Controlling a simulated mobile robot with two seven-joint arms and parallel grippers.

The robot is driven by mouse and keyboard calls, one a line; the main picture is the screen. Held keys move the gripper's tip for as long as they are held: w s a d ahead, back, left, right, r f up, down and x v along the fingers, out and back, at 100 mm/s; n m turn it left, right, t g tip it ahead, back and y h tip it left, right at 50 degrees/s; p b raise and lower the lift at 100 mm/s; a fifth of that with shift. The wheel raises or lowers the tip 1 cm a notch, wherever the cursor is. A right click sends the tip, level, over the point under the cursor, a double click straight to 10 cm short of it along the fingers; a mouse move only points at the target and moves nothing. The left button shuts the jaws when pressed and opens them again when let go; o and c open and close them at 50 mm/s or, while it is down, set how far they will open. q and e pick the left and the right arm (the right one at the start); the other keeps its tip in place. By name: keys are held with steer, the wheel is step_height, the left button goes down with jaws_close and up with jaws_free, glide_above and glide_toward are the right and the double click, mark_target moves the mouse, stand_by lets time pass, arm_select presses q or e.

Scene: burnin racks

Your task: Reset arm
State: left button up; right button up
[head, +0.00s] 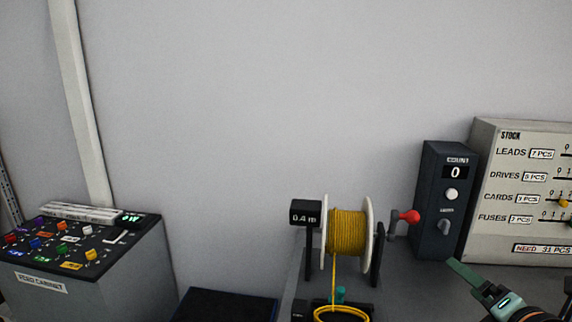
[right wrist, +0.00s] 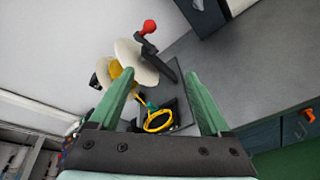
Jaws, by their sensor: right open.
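My right gripper (head: 482,286) shows at the lower right of the head view, with its green finger pointing up and left. In the right wrist view the gripper (right wrist: 160,78) is open, with its two green fingers apart and nothing between them. Beyond the fingers there is a spool of yellow cable (head: 347,233) with white flanges and a red-knobbed crank (head: 409,216). My left gripper is in neither view.
A dark counter box (head: 455,200) reading 0 and a stock board (head: 520,140) stand right of the spool. A cabinet (head: 85,280) with coloured knobs stands at the left. A yellow cable loop (head: 341,310) lies below the spool. The grey bench (right wrist: 240,65) has bare room right of the spool.

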steer(key=s+a+f+m+g+y, duration=0.15)
steer(key=a+f+m, duration=0.35)
steer(key=f, duration=0.6)
steer(key=a+f+m+g+y, duration=0.25)
steer(key=a+f+m, duration=0.3)
steer(key=f, duration=0.55)
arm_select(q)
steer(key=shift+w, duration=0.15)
arm_select(e)
steer(key=s+a+f+m, duration=0.3)
steer(key=s+f+m, duration=0.3)
steer(key=s+f, duration=0.1)
steer(key=s+a+f+m+g, duration=0.1)
steer(key=s+a+f+m, duration=0.2)
steer(key=s+f+m, duration=0.3)
step_height(320, 180, down, 4)
steer(key=shift+s+a+f+m, duration=0.1)
steer(key=shift+s+a+m, duration=0.25)
steer(key=shift+s, duration=0.35)
